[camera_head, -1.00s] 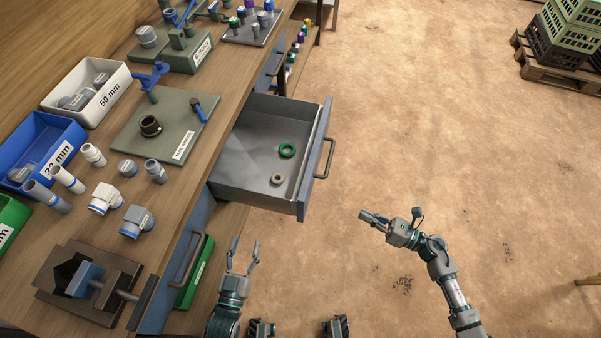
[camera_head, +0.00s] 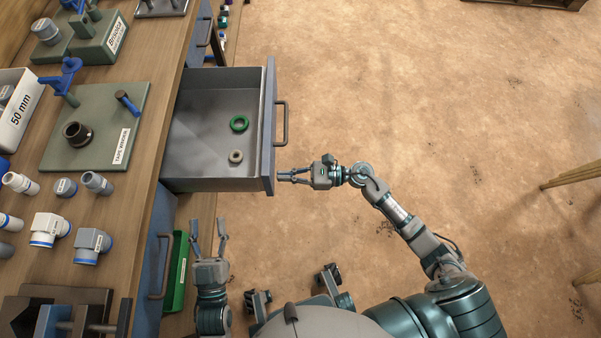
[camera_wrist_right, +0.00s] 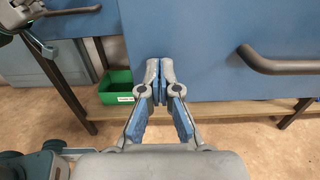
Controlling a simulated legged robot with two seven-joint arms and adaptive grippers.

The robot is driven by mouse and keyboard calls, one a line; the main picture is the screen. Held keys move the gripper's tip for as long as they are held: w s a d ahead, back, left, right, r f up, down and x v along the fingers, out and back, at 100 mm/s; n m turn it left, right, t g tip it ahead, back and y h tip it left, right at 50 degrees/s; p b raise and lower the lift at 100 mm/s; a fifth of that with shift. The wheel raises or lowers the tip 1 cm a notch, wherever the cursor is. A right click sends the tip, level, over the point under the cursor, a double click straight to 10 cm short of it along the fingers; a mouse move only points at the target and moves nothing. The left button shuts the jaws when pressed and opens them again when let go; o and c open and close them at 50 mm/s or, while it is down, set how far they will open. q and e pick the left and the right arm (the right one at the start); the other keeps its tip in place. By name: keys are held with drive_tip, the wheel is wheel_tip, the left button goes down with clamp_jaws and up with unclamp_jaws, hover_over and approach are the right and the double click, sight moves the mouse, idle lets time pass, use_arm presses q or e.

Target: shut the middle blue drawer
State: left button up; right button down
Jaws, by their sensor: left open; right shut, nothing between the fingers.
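The middle blue drawer (camera_head: 205,182) stands open, pulled out to the right from the bench in the head view. A green ring (camera_head: 239,123) and a small beige ring (camera_head: 236,156) lie in it. Its blue front (camera_head: 268,120) carries a dark handle (camera_head: 282,123), also seen in the right wrist view (camera_wrist_right: 285,66). My right gripper (camera_head: 280,176) is shut and empty, with its fingertips at the near end of the drawer front, beside the handle. I cannot tell whether they touch. My left gripper (camera_head: 208,222) is open and empty, below the drawer's near side.
The wooden bench top (camera_head: 150,190) holds a green tape-marked board (camera_head: 95,150), several pipe fittings and a dark vise. Another blue front with a handle (camera_head: 160,268) and a green bin (camera_head: 177,272) are near my left gripper.

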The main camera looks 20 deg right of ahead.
drive_tip(key=x, duration=0.8)
drive_tip(key=shift+w, duration=0.2)
drive_tip(key=x, duration=0.8)
drive_tip(key=shift+s+f, duration=0.15)
drive_tip(key=shift+s, duration=0.05)
drive_tip(key=b, duration=0.3)
hover_over(179, 175)
drive_tip(key=s+d, duration=0.2)
drive_tip(key=s, duration=0.2)
drive_tip(key=shift+w+d, duration=0.2)
drive_tip(key=shift+w, duration=0.05)
drive_tip(key=shift+a, duration=0.5)
use_arm(q)
drive_tip(key=s+r+n+t, duration=0.1)
drive_tip(key=s+r+t, duration=0.3)
drive_tip(key=r+t, duration=0.1)
drive_tip(key=shift+s+d+r+t, duration=0.2)
drive_tip(key=shift+s+t, duration=0.15)
drive_tip(key=shift+t, duration=0.05)
use_arm(e)
drive_tip(key=shift+w, duration=0.15)
